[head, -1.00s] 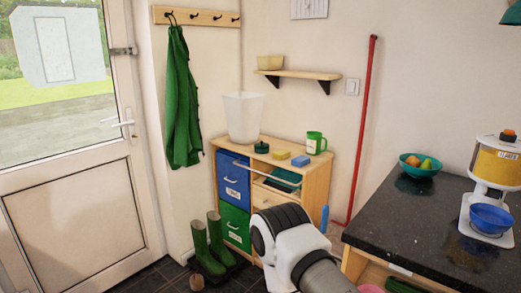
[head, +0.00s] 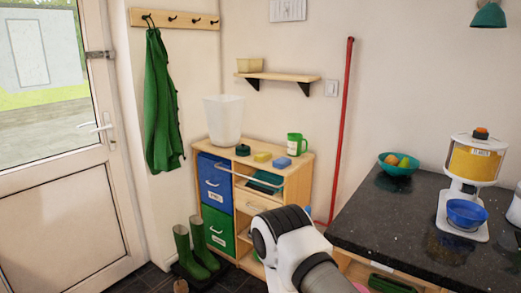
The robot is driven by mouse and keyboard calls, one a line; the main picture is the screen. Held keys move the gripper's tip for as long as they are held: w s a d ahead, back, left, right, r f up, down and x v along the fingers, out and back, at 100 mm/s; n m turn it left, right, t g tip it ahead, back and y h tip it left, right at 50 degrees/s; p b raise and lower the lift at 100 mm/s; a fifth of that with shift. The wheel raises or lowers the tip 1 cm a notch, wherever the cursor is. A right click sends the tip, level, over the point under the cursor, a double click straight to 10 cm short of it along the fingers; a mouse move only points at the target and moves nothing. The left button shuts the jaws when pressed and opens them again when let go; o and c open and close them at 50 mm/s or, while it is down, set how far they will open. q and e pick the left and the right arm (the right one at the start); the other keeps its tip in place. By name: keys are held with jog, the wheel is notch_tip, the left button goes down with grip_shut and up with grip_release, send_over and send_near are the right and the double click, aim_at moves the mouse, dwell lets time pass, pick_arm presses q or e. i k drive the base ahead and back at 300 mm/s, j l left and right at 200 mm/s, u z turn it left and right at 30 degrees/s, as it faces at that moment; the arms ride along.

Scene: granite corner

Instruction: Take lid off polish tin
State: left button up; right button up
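A small dark green round object with a knob-like top (head: 243,150) sits on top of the wooden cabinet (head: 298,165). It may be the polish tin, but it is too small to tell. Part of one of my arms shows at the bottom middle, in front of the cabinet's lower right. Neither gripper shows in the head view.
A white bin (head: 223,120) and a green mug (head: 296,144) stand on the cabinet. At right, a dark granite worktop (head: 400,215) holds a teal bowl of fruit (head: 398,165) and a yellow-and-white dispenser (head: 472,170) with a blue bowl (head: 466,214). Green boots (head: 190,250) stand on the floor.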

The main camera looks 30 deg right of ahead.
aim_at(243, 148)
jog(key=i+z, duration=0.15)
jog(key=z, duration=0.35)
jog(key=i+z, duration=0.15)
jog(key=z, duration=0.3)
jog(key=i+j+z, duration=0.1)
jog(key=z, duration=0.4)
jog(key=i, duration=0.05)
